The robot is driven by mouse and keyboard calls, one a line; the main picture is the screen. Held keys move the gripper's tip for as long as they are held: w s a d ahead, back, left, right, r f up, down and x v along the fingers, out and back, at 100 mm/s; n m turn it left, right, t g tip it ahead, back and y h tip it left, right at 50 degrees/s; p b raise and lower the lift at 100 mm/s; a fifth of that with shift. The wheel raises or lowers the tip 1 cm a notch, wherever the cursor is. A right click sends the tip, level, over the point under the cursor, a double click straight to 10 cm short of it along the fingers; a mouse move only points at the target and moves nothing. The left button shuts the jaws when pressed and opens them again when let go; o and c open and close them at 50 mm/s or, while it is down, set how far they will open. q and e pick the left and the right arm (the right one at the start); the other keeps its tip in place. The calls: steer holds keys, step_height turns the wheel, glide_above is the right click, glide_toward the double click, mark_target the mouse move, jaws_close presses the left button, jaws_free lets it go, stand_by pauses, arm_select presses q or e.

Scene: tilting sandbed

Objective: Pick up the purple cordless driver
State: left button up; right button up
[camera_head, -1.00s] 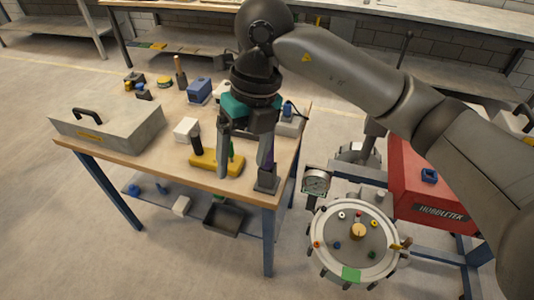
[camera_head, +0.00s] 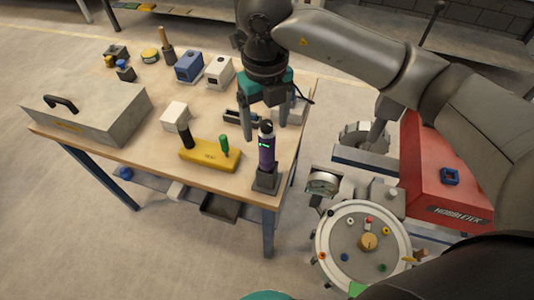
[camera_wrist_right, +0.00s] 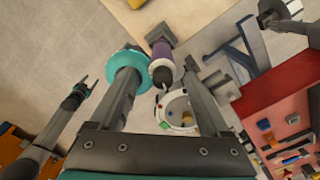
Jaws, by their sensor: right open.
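The purple cordless driver (camera_head: 267,152) stands upright with its dark foot (camera_head: 265,180) at the front right corner of the wooden table (camera_head: 215,182). My right gripper (camera_head: 265,122) is open and empty, pointing down just above and behind the driver's dark top, with no clear contact. In the right wrist view the driver (camera_wrist_right: 163,50) shows between and beyond the two spread fingers. My left gripper (camera_wrist_right: 87,84) is small at the left of the wrist view; its jaw state is unclear.
A yellow block (camera_head: 208,155) with black and green handles lies left of the driver. A white block (camera_head: 174,116) and grey case (camera_head: 90,110) are further left. A gauge (camera_head: 323,183), round drum (camera_head: 362,245) and red box (camera_head: 440,170) stand right of the table.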

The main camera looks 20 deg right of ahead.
mark_target(267, 147)
step_height(267, 147, down, 2)
steer(key=shift+f, duration=0.7)
step_height(267, 147, down, 5)
steer(key=shift+w+d+r, duration=0.1)
steer(key=shift+d+r, duration=0.05)
steer(key=shift+r, duration=0.05)
steer(key=c, duration=0.4)
arm_select(q)
steer(key=shift+w+a+f, duration=0.1)
steer(key=shift+w, duration=0.55)
arm_select(e)
steer(key=shift+r, duration=0.1)
jaws_close()
